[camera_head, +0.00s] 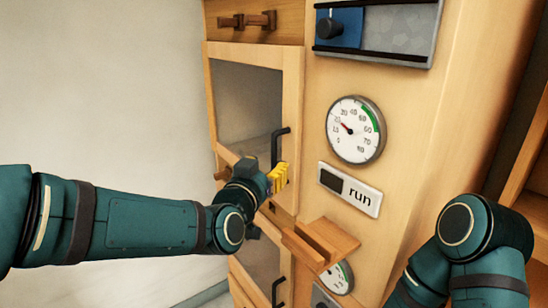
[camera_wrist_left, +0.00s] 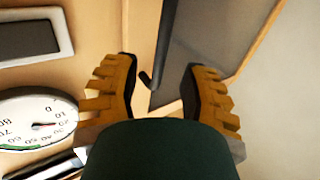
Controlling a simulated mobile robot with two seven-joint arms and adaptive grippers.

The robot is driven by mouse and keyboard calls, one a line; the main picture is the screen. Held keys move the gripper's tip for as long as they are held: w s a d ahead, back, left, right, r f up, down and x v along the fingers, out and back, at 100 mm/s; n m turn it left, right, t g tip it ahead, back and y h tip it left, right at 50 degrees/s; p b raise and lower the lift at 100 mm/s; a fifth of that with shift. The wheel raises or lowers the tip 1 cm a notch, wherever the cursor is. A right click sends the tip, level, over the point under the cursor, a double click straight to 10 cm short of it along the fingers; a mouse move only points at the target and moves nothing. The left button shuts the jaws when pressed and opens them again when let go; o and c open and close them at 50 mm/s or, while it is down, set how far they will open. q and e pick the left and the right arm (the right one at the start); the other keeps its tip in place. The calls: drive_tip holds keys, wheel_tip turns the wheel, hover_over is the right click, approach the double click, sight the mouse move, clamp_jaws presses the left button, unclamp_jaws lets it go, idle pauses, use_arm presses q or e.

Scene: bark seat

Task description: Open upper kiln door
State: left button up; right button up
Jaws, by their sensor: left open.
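The upper kiln door (camera_head: 292,90) has a wooden frame and a grey glass pane, and looks shut. Its black bar handle (camera_head: 281,143) is on the right side of the door. My left gripper (camera_head: 279,177) has yellow fingers and is at the lower end of this handle. In the left wrist view, the open left gripper (camera_wrist_left: 160,62) has the handle (camera_wrist_left: 163,45) showing between its two fingers, with the bent end near them. I see no finger closed on it, and the depth between them is hard to tell. My right gripper is out of view; only my right arm shows.
Right of the door are a round gauge (camera_head: 354,130), a run switch plate (camera_head: 349,189) and a blue-black knob panel (camera_head: 375,30). A wooden ledge (camera_head: 321,243) juts out below. A lower door with a black handle (camera_head: 277,291) is underneath. A pale wall (camera_head: 100,80) stands left.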

sight(273, 160)
use_arm(q)
drive_tip(key=shift+x, duration=2.55)
clamp_jaws()
